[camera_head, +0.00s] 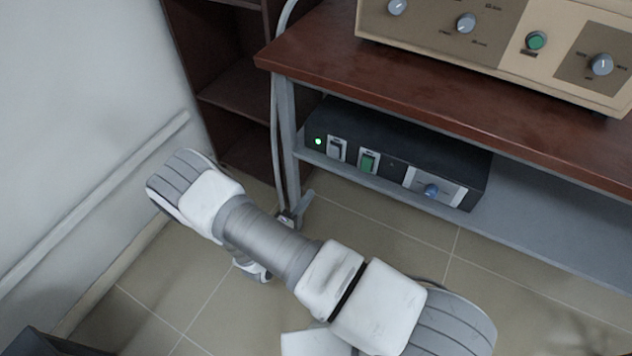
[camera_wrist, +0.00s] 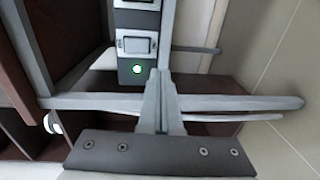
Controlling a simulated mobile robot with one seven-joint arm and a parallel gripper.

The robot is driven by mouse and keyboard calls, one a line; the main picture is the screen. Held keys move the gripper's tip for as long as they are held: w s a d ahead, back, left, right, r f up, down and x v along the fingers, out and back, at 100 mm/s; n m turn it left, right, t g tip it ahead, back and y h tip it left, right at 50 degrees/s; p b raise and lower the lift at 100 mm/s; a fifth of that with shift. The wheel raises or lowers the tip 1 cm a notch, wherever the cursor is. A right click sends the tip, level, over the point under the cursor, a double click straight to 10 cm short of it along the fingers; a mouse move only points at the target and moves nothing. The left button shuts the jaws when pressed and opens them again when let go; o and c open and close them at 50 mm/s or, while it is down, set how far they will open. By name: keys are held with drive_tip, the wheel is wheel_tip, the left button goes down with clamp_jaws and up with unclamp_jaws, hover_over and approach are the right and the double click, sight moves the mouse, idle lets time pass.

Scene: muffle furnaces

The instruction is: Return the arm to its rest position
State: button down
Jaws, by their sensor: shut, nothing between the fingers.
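My arm (camera_head: 270,245) stretches across the lower part of the head view, from the bottom right to the wall side at the left. My gripper (camera_wrist: 159,76) shows in the wrist view with its two fingers together, shut and empty. In the head view the gripper is not clearly seen; the arm hides most of what lies beyond it. In the wrist view the fingers point toward the black control box (camera_wrist: 138,50), close to its lit green lamp in the picture. I cannot tell whether they touch anything.
The black control box (camera_head: 400,160) sits on the grey lower shelf (camera_head: 560,225) under a brown tabletop (camera_head: 450,100). A beige furnace panel (camera_head: 500,40) stands on top. A dark shelf unit (camera_head: 235,90) and a white wall (camera_head: 80,120) are at the left. Tiled floor (camera_head: 380,230) shows below.

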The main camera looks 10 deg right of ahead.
drive_tip(key=shift+s+a+f, duration=0.1)
drive_tip(key=shift+s+a, duration=0.3)
drive_tip(key=shift+s, duration=0.2)
drive_tip(key=s+d+r+m+g, duration=0.1)
drive_tip(key=d+r+m+g, duration=0.25)
drive_tip(key=r, duration=0.45)
drive_tip(key=s+d+r+m+g+h, duration=0.1)
drive_tip(key=s+d+r+m+g, duration=0.15)
drive_tip(key=d+r+g, duration=0.4)
drive_tip(key=s+d+r+m+g, duration=0.1)
drive_tip(key=r+m+g, duration=0.2)
drive_tip(key=r, duration=0.6)
drive_tip(key=s+a+r+m+t+y, duration=0.15)
drive_tip(key=s+r+t+y, duration=0.35)
drive_tip(key=s+r+y, duration=0.9)
wheel_tip(320, 180, up, 26)
drive_tip(key=s+h+p, duration=0.1)
drive_tip(key=h+p, duration=0.2)
drive_tip(key=p, duration=1.9)
drive_tip(key=shift+d+f+m, duration=0.1)
drive_tip(key=shift+d+m, duration=0.1)
drive_tip(key=shift+m, duration=0.05)
